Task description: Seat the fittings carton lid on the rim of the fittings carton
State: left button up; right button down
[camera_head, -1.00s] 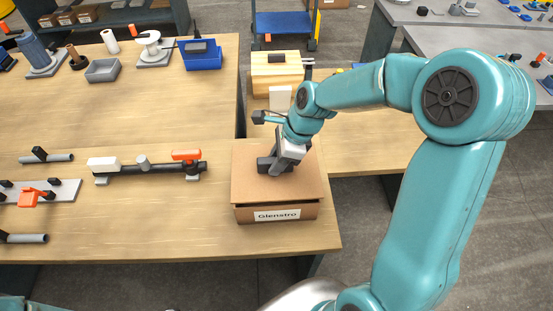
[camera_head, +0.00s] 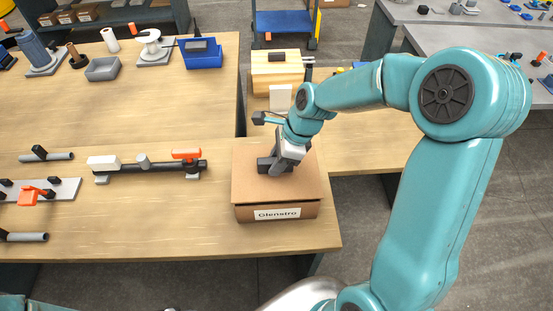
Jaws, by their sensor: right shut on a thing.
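The fittings carton (camera_head: 300,212) is a brown cardboard box with a white "Glenstro" label, near the front right corner of the wooden bench. The flat brown fittings carton lid (camera_head: 248,182) lies over its top and covers the opening. Only a thin dark line shows between lid and carton along the front, so I cannot tell whether the lid touches the rim all round. My right gripper (camera_head: 272,168) points down at the middle of the lid and is shut on its dark grip, partly hidden by the wrist. My left gripper is out of view.
A wooden box (camera_head: 276,72) and a small white block (camera_head: 280,97) stand behind the carton. A pipe assembly with an orange handle (camera_head: 187,154) lies to the left. A blue bin (camera_head: 203,56) and a grey tray (camera_head: 103,69) stand at the back. Bare bench lies left of the carton.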

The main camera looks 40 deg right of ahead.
jog(key=shift+f+b, duration=0.65)
jog(key=shift+f, duration=0.45)
jog(key=c, duration=0.8)
grip_release()
jog(key=shift+r, duration=0.1)
jog(key=v, duration=1.6)
jog(key=shift+s+r, duration=0.1)
jog(key=shift+s, duration=0.15)
